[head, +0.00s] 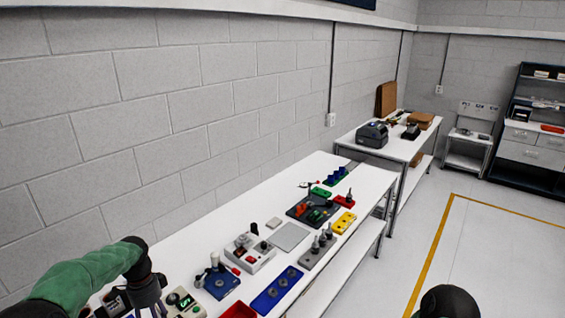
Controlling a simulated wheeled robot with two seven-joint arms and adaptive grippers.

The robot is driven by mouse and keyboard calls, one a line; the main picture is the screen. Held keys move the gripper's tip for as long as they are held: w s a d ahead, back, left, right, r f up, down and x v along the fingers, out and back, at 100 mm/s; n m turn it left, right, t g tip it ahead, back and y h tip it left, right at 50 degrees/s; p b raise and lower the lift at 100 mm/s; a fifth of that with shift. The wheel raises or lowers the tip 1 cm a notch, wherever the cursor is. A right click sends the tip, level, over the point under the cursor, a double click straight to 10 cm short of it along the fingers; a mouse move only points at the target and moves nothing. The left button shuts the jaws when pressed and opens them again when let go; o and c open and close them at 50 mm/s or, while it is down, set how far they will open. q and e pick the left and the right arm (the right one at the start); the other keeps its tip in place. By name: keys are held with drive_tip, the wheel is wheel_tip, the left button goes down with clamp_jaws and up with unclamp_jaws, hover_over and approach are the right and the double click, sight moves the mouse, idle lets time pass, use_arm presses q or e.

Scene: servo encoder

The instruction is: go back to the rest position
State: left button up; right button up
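My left arm (85,272), with a green sleeve and black joints, comes in at the lower left of the head view. Its dark end part bends down beside the table's near end. A rounded black part (448,302) of my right arm shows at the bottom right edge. My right gripper is out of view.
A long white table (180,233) along the block wall holds a blue plate (277,289), a grey box (250,252), a red bin (238,311), a small device (185,303) and several coloured fixtures. A second table (356,143) stands beyond. Floor at right is clear.

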use_arm(q)
drive_tip(key=s+d+f+n+h, duration=0.1)
drive_tip(key=s+d+f+n, duration=0.2)
drive_tip(key=d+f, duration=0.55)
drive_tip(key=s+d+f+n+h, duration=0.1)
drive_tip(key=s+d+f+n, duration=0.3)
drive_tip(key=f, duration=0.7)
drive_tip(key=s+d+f+n+t, duration=0.1)
drive_tip(key=s+d+f+n, duration=0.25)
drive_tip(key=s, duration=0.25)
drive_tip(key=s+d+f+n+h, duration=0.1)
drive_tip(key=s+d+f+n, duration=0.1)
drive_tip(key=s+d, duration=0.35)
drive_tip(key=s+d+f+n+t, duration=0.1)
drive_tip(key=s+d+f+n, duration=0.2)
drive_tip(key=s, duration=0.3)
drive_tip(key=w+a+f+b+x, duration=0.1)
drive_tip(key=a+b+x, duration=0.1)
drive_tip(key=b+x, duration=1.2)
drive_tip(key=shift+w+a+m+b, duration=0.35)
drive_tip(key=shift+a+b, duration=0.05)
drive_tip(key=shift+b, duration=0.45)
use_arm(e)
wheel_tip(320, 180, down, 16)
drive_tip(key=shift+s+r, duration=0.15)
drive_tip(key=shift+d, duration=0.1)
